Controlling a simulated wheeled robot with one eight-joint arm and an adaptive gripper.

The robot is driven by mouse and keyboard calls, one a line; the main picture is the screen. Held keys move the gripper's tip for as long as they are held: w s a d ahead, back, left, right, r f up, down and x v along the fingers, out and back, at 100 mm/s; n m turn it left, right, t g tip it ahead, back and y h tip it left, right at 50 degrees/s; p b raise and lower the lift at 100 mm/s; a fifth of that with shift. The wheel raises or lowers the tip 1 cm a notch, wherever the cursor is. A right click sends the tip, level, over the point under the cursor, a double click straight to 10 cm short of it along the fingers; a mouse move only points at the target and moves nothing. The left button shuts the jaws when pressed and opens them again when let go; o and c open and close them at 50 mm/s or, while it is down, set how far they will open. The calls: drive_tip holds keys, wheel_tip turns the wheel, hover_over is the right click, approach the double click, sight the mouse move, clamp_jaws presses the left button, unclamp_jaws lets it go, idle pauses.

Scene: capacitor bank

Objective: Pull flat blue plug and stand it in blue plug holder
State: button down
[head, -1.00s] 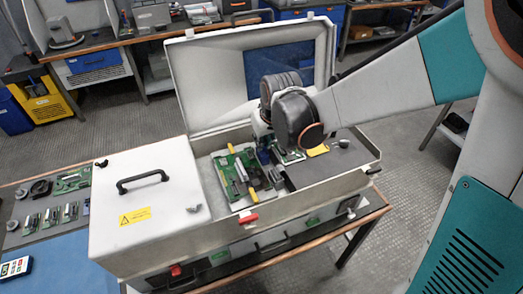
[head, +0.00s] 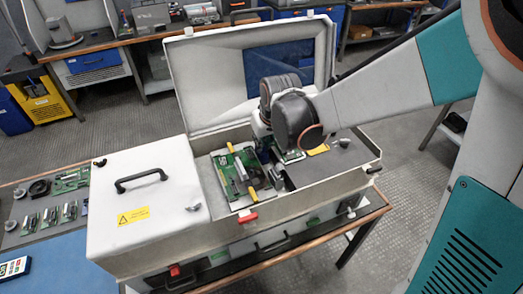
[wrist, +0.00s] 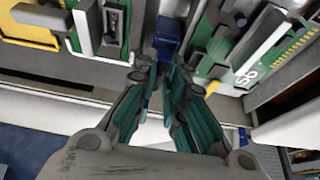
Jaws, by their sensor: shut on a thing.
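My gripper (wrist: 165,72) points into the open white case (head: 290,208), its teal-padded fingers close together in the wrist view. A blue piece, which I take to be the flat blue plug (wrist: 170,28), shows at and just beyond the fingertips; the fingers are shut on it. Its lower end is hidden, so I cannot tell whether it is seated or lifted. In the head view my wrist covers most of the fingers, and a small dark blue patch shows below it. I cannot make out the blue plug holder separately.
A green circuit board (head: 235,172) with yellow handles lies in the case, left of my gripper. Another board with white markings (wrist: 250,60) is close to the right of the fingers. The raised lid (head: 215,75) stands behind. A closed white cover with a black handle (head: 143,180) is at left.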

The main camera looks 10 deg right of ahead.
drive_tip(key=shift+f+b, duration=0.4)
drive_tip(key=shift+f, duration=0.1)
drive_tip(key=c, duration=1.6)
unclamp_jaws()
drive_tip(key=shift+o, duration=0.2)
drive_tip(key=shift+r, duration=0.1)
drive_tip(key=v, duration=1.1)
drive_tip(key=s+d+m+t, duration=0.1)
drive_tip(key=s+d, duration=0.4)
drive_tip(key=s, duration=0.3)
drive_tip(key=s+d+m+t+h+b, duration=0.1)
drive_tip(key=s+d+m+t, duration=0.1)
drive_tip(key=s+d, duration=0.4)
drive_tip(key=s, duration=0.3)
drive_tip(key=shift+s+d+r, duration=0.2)
drive_tip(key=shift+d+r, duration=0.05)
drive_tip(key=shift+r, duration=0.1)
